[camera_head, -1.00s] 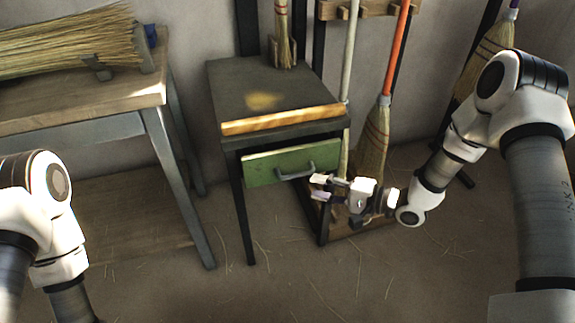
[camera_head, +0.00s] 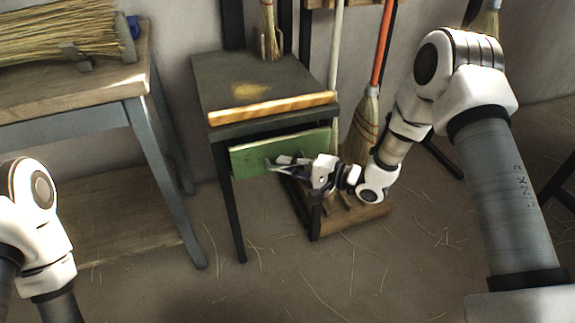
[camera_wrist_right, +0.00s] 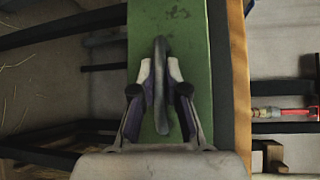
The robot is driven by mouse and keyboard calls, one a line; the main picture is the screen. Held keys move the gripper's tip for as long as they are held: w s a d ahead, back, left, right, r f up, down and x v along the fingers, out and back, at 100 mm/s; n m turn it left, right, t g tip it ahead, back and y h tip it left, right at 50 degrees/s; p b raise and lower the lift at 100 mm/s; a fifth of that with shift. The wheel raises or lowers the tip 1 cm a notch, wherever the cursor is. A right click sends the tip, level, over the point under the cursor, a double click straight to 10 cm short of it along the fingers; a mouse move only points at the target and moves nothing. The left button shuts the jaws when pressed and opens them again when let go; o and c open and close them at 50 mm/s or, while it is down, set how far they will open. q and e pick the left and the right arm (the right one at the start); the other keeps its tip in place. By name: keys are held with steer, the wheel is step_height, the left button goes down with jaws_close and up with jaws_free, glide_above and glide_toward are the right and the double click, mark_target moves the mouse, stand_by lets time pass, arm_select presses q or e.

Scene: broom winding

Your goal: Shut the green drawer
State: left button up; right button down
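The green drawer (camera_head: 250,160) is in the dark side table (camera_head: 245,75). A dark gap shows above its front, so it stands a little out. The wrist view shows the green front (camera_wrist_right: 195,110) and its dark bar handle (camera_wrist_right: 161,85) close up. My right gripper (camera_head: 277,162) is at the handle. In the wrist view its two fingertips (camera_wrist_right: 161,72) lie close on either side of the bar, shut on it. Part of the handle is hidden by the gripper in the head view. My left arm shows at the lower left, its gripper out of view.
A workbench (camera_head: 75,100) with a straw bundle (camera_head: 45,35) stands at the left. Brooms (camera_head: 366,125) lean behind the side table at the right, over a wooden base (camera_head: 355,216). The floor in front is bare with loose straws.

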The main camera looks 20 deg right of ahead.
mark_target(286, 154)
steer(key=shift+w+a+p, duration=0.1)
steer(key=shift+w+p, duration=0.25)
steer(key=shift+w, duration=1.65)
steer(key=shift+w+r, duration=0.1)
steer(key=shift+w, duration=0.1)
steer(key=c, duration=1.2)
jaws_free()
steer(key=shift+w, duration=0.1)
steer(key=v, duration=1.2)
